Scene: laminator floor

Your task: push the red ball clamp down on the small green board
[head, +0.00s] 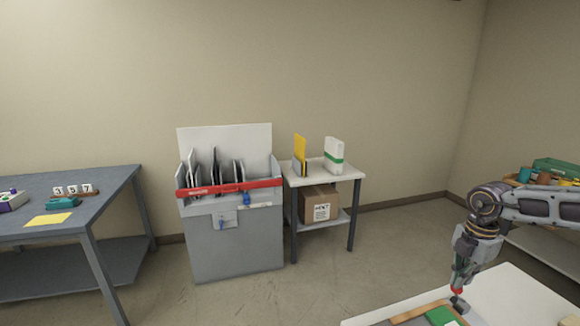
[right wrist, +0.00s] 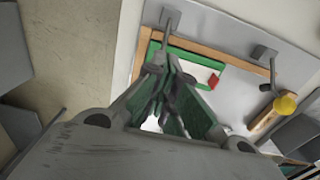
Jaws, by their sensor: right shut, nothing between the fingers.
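My right gripper (head: 459,286) is shut and points down over the white table at the lower right. The red ball (head: 457,291) of the clamp shows right at its fingertips; I cannot tell whether they touch. The small green board (head: 440,316) lies just below, partly cut off by the picture edge. In the right wrist view, my shut fingers (right wrist: 172,92) are over the green-edged board (right wrist: 192,58). A grey clamp (right wrist: 170,18) reaches from the top toward my fingers, and its ball end is hidden behind them. My left gripper is out of view.
A wooden strip (head: 410,314) borders the green board. The white tabletop (head: 515,295) is bare to the right. A grey file cart (head: 237,240) and side table (head: 345,172) stand far back.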

